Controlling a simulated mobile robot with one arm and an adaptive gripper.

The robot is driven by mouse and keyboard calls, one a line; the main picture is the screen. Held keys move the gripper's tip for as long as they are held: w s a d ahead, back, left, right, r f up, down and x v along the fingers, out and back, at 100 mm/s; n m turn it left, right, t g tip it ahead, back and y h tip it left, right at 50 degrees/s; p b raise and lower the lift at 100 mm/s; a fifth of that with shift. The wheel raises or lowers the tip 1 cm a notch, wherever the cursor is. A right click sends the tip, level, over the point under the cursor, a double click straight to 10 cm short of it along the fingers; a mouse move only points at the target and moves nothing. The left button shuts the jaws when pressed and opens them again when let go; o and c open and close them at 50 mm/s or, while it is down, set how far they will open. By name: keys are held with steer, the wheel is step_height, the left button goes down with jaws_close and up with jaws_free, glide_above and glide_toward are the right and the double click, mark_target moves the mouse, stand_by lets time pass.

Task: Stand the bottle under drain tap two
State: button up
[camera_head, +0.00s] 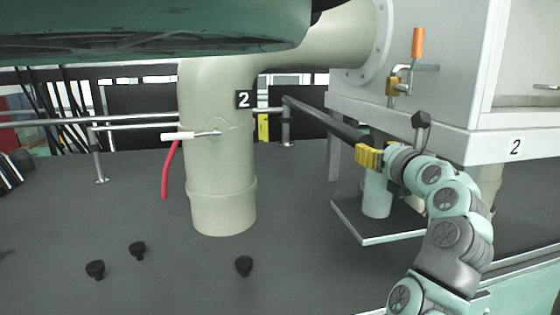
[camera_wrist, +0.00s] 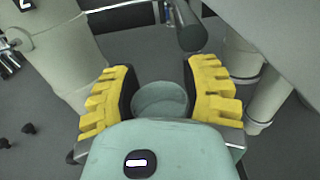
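A pale green round bottle (camera_head: 377,196) stands upright at the small dark platform, with its top at my gripper. My gripper (camera_head: 370,157) has its yellow fingers around the upper part. In the wrist view, the bottle's round rim (camera_wrist: 160,98) fills the space between the two fingers (camera_wrist: 160,82). No clear gap shows on either side, but I cannot tell whether the fingers press on it. A brass tap with an orange handle (camera_head: 417,45) is on the grey cabinet.
The small platform (camera_head: 350,225) has a pale edge. The thick beige pipe (camera_head: 220,190) stands left of my arm. A dark rail (camera_head: 320,125) runs close to my gripper.

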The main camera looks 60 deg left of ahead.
steer(key=shift+o, duration=0.6)
steer(key=shift+r, duration=0.2)
steer(key=p+v, duration=0.8)
steer(key=v, duration=0.4)
